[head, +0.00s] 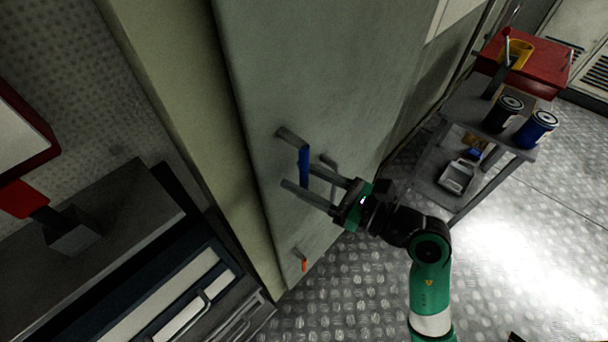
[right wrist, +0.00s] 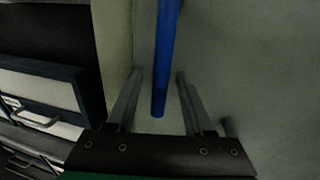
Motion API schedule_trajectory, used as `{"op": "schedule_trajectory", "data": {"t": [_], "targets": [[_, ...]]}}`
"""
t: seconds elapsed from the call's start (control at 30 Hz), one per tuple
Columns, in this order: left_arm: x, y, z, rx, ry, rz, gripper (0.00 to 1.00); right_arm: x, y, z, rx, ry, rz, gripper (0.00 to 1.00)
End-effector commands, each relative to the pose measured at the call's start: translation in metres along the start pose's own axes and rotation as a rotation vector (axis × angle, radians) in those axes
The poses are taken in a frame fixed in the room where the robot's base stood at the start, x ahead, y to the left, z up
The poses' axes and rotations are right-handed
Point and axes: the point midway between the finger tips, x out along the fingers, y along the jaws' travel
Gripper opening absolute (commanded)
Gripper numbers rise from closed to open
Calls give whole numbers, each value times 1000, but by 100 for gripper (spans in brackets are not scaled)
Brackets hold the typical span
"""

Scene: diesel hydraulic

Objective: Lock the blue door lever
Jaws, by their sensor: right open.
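The blue door lever (head: 304,168) hangs down from a grey mount on the tall grey-green door (head: 300,60) in the head view. My right gripper (head: 300,174) is open at the lever, with one finger on each side of its lower part. In the right wrist view the blue lever (right wrist: 166,55) runs down between the two spread fingers (right wrist: 160,73), with gaps visible on both sides. The lever's upper end is out of that view. My left gripper is not in view.
A small orange-tipped lever (head: 304,265) sits lower on the door, and a grey handle (head: 333,162) is just right of the blue lever. Drawers (head: 190,300) stand at lower left. A grey cart (head: 470,105) with cans and a red box stands at right.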

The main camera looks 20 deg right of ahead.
Motion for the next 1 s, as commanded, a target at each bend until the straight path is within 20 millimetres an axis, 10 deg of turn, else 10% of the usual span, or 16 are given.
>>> {"op": "schedule_trajectory", "data": {"t": [0.17, 0.47, 1.0], "targets": [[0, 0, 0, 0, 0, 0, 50, 0, 0, 0, 0, 0, 0, 52], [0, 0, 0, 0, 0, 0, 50, 0, 0, 0, 0, 0, 0, 0], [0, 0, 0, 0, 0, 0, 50, 0, 0, 0, 0, 0, 0, 0]]}}
